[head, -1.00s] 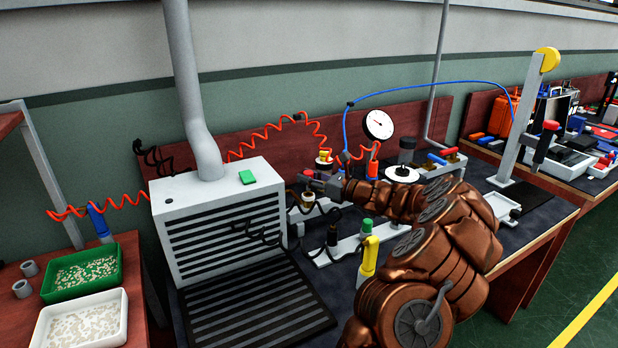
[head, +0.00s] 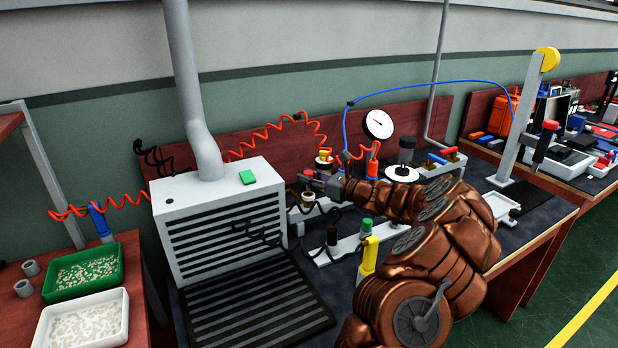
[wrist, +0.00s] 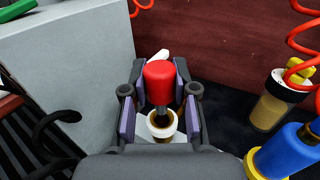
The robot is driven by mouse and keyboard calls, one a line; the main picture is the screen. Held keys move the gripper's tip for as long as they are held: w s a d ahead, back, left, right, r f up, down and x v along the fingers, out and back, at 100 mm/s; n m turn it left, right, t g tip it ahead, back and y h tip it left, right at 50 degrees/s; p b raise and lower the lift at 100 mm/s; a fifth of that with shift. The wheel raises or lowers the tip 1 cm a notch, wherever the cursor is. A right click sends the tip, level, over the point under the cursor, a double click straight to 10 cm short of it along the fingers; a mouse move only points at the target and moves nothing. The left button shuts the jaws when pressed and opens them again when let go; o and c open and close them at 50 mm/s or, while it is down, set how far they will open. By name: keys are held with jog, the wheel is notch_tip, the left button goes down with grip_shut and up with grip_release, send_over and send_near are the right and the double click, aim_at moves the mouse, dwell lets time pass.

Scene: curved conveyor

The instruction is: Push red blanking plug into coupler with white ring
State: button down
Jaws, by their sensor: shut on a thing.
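The red blanking plug (wrist: 160,82) stands upright between the fingers of my gripper (wrist: 160,105) in the wrist view. My gripper is shut on it. Its dark stem points down at the coupler with the white ring (wrist: 162,129), which has a brassy opening. The stem's lower end overlaps the opening in this view; I cannot tell whether it is inside or just above. In the head view my gripper (head: 317,184) is over the coupler (head: 308,200) on the bench, and the plug is too small there to judge.
A grey slatted box (head: 225,220) stands close on the left. A yellow-topped fitting (wrist: 275,105) and a blue cylinder (wrist: 285,150) are at the right in the wrist view. Coiled red hoses hang behind.

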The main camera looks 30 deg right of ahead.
aim_at(309, 189)
jog(key=shift+f+b, duration=0.3)
jog(key=shift+f, duration=1.65)
dwell(0.8)
jog(key=c, duration=0.8)
grip_release()
jog(key=v, duration=1.2)
